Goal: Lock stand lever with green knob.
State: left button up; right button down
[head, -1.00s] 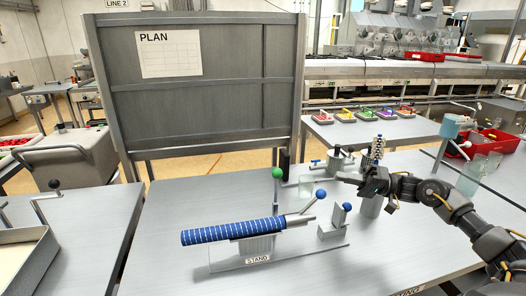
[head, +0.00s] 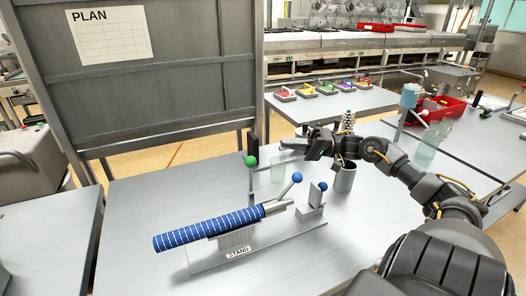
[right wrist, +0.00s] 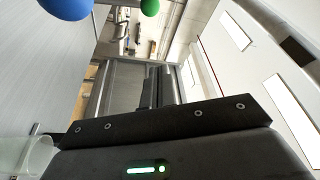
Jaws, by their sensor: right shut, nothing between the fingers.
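The stand (head: 205,263) lies on the near table and bears a label reading STAND. A blue striped roll (head: 208,230) rests along it, tilted slightly up to the right. The green knob (head: 251,161) tops a thin upright lever behind the roll; it also shows at the top of the right wrist view (right wrist: 150,7). A blue knob (head: 297,177) sits on a slanted lever at the roll's right end. My right gripper (head: 290,143) is shut and empty, behind the stand and right of the green knob, apart from it. My left gripper is out of view.
A second blue knob (head: 322,186) tops a block at the stand's right end. A grey cylindrical cup (head: 344,178) stands below my right forearm. A grey panel (head: 150,90) rises behind the table. The table front right of the stand is clear.

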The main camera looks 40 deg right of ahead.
aim_at(250, 174)
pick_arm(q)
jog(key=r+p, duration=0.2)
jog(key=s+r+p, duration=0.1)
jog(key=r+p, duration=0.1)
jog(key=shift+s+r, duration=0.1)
pick_arm(e)
jog(key=w+a, duration=0.2)
jog(key=a, duration=0.7)
jog(key=shift+w+f, duration=0.15)
jog(key=shift+f, duration=0.1)
pick_arm(q)
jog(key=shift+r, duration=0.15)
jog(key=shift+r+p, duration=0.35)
jog(key=shift+p, duration=0.05)
pick_arm(e)
jog(key=shift+s+a+n+y, duration=0.25)
jog(key=shift+s+n+y, duration=0.15)
jog(key=shift+s+n, duration=0.4)
jog(key=shift+w, duration=0.1)
